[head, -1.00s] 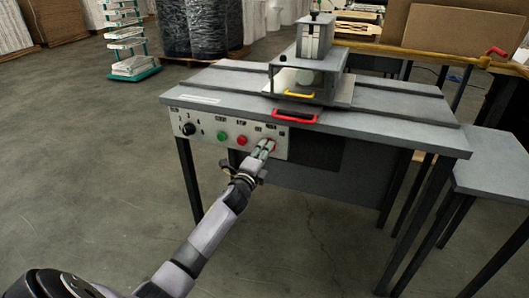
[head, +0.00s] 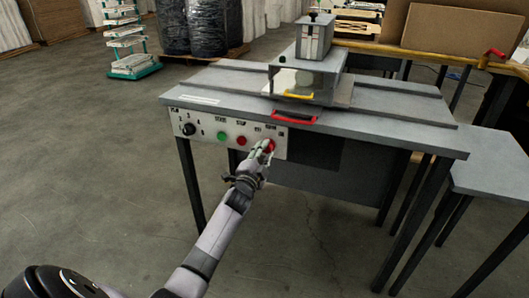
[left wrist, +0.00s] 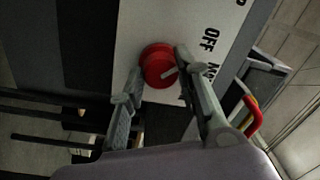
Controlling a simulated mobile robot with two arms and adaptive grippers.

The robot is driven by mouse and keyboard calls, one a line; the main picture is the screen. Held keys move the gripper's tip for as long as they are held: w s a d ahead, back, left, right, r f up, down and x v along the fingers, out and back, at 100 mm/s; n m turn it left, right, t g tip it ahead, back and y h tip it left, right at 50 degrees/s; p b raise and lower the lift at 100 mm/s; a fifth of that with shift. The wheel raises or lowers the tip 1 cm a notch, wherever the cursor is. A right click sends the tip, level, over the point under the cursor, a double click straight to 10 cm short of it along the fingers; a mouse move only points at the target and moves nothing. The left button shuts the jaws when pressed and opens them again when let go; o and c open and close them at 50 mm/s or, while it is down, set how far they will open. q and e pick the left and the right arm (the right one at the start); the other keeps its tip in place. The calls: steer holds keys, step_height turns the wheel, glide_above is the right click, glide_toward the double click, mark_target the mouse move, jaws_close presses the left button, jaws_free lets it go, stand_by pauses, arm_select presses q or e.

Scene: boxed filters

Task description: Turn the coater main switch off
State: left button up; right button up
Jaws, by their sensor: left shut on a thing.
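The coater main switch is a red round knob (head: 268,145) at the right end of the white control panel (head: 207,140) on the front of the grey coater table. My left gripper (head: 264,149) is at this knob and partly covers it in the head view. In the left wrist view the red knob (left wrist: 157,64) sits between the two fingers of my left gripper (left wrist: 160,68), which is shut on it. A light mark on the knob points right, towards the side where OFF is printed on the panel. My right gripper is not in view.
A black dial (head: 189,129), a green button (head: 222,136) and a red button (head: 241,141) are left of the knob. A red handle (head: 295,117) sticks out at the table's front edge above the panel.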

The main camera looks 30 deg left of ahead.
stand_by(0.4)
arm_select(q)
steer(key=o, duration=0.9)
steer(key=shift+o, duration=1.4)
steer(key=v, duration=1.2)
